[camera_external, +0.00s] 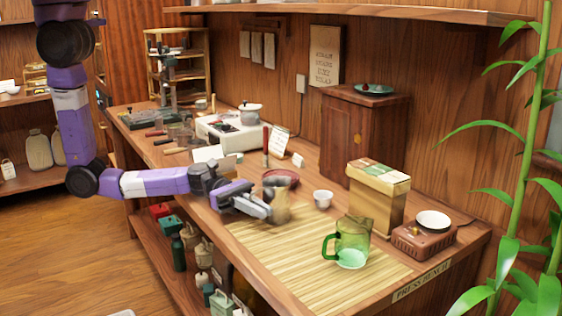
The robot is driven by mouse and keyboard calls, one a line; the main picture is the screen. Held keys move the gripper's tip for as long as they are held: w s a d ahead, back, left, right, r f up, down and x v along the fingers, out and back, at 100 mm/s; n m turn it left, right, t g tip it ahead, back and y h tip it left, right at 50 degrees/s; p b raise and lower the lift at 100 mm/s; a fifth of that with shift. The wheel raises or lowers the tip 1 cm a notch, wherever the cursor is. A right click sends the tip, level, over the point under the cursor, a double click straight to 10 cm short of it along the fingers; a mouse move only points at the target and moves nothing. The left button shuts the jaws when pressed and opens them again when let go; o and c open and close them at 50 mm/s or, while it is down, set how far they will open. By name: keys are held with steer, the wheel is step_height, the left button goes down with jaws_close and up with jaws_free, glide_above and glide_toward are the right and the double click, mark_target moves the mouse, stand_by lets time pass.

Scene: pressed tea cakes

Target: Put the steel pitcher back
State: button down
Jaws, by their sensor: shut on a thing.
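The steel pitcher (281,208) is a small jug with a grey top, its body tinted tan like the wood around it. It is upright near the back left edge of the bamboo mat (262,246). My gripper (268,206) reaches in from the left and is shut on the pitcher's left side. The fingertips are small and partly hidden against it. I cannot tell whether the pitcher's base touches the surface.
A green glass jug (351,244) stands on the mat's right part. A white cup (323,199), a dark red dish (282,179) and a tall box (377,196) are close behind. A small scale (424,239) is at right. The mat's middle is clear.

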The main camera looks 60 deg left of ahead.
steer(key=shift+f, duration=0.15)
steer(key=c, duration=1.5)
jaws_free()
steer(key=shift+c, duration=0.2)
steer(key=shift+r, duration=0.25)
steer(key=a, duration=0.4)
steer(key=s+a+b, duration=0.1)
steer(key=a, duration=0.3)
steer(key=s+a, duration=0.1)
steer(key=a, duration=0.2)
steer(key=shift+s+a+f, duration=0.1)
steer(key=shift+s+a, duration=0.1)
steer(key=shift+a, duration=0.2)
